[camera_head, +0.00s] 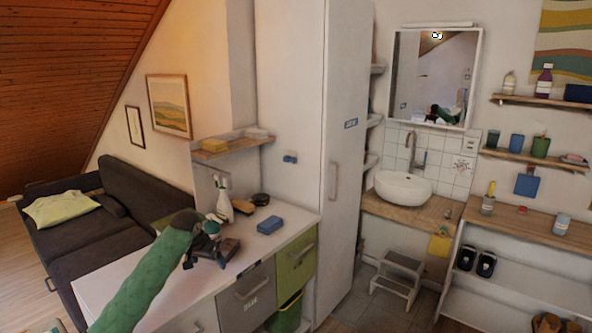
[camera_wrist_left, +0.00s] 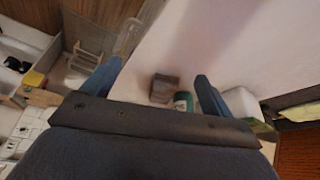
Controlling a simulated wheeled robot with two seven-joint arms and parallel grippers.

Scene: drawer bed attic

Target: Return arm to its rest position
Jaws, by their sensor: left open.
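My left arm (camera_head: 140,285), in a green sleeve, comes in from the lower left and reaches over the white counter. My left gripper (camera_head: 218,248) is at its end, low over the counter top, near a small dark block. In the left wrist view its two blue fingers (camera_wrist_left: 155,86) stand wide apart with nothing held between them. The brown block (camera_wrist_left: 163,87) and a teal-capped item (camera_wrist_left: 183,101) show beyond the fingers. My right gripper is not in view.
The white counter (camera_head: 130,277) carries a white spray bottle (camera_head: 224,203), a blue box (camera_head: 270,225) and a dark brush-like item (camera_head: 260,199). A small shelf (camera_head: 232,146) hangs above. A tall white cabinet (camera_head: 295,100) stands to the right. A dark sofa (camera_head: 100,235) is behind left.

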